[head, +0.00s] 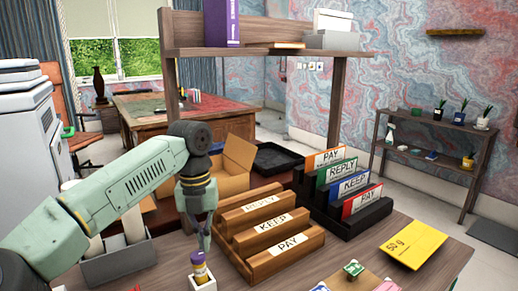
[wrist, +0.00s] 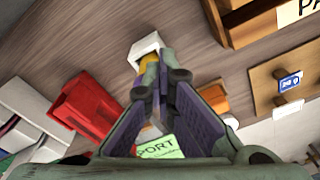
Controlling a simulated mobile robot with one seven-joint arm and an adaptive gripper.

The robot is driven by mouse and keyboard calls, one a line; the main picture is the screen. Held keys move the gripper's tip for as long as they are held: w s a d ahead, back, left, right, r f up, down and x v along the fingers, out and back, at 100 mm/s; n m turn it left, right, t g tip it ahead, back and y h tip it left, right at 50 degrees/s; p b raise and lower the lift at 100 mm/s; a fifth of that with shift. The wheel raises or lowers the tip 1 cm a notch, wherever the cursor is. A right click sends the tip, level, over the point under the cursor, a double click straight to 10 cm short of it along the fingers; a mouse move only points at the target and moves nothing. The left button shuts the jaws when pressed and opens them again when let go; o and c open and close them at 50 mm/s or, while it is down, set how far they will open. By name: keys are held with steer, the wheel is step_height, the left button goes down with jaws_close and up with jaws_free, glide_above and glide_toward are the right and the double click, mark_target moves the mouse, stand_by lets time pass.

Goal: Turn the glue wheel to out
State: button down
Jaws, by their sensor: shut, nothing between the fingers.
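The glue stick (head: 199,265) has a purple top and a yellow body with a pale label. It stands upright in a small white square holder (head: 204,284) at the front of the desk. My gripper (head: 206,243) points down just above and slightly right of the purple top in the head view; I cannot tell whether it touches. In the wrist view my gripper (wrist: 163,68) has its fingertips together, with nothing between them. There the white holder (wrist: 148,44) and a yellow part of the stick (wrist: 134,57) show behind the fingertips, which hide the rest. No wheel markings are readable.
A wooden sorter (head: 268,232) labelled REPLY, KEEP and PAY stands right of the gripper. Behind it is a black rack (head: 370,217) with coloured folders. A grey bin (head: 118,265) stands left.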

steer(key=shift+s+a+f, duration=0.25)
steer(key=shift+f, duration=0.1)
stand_by(0.4)
steer(key=shift+a, duration=0.55)
steer(key=shift+s+a, duration=0.15)
steer(key=shift+a, duration=0.35)
steer(key=shift+f, duration=0.1)
steer(key=shift+a+p, duration=0.1)
steer(key=shift+p, duration=0.2)
step_height(320, 180, up, 6)
steer(key=w+p, duration=0.1)
steer(key=p, duration=0.4)
steer(key=shift+w, duration=0.25)
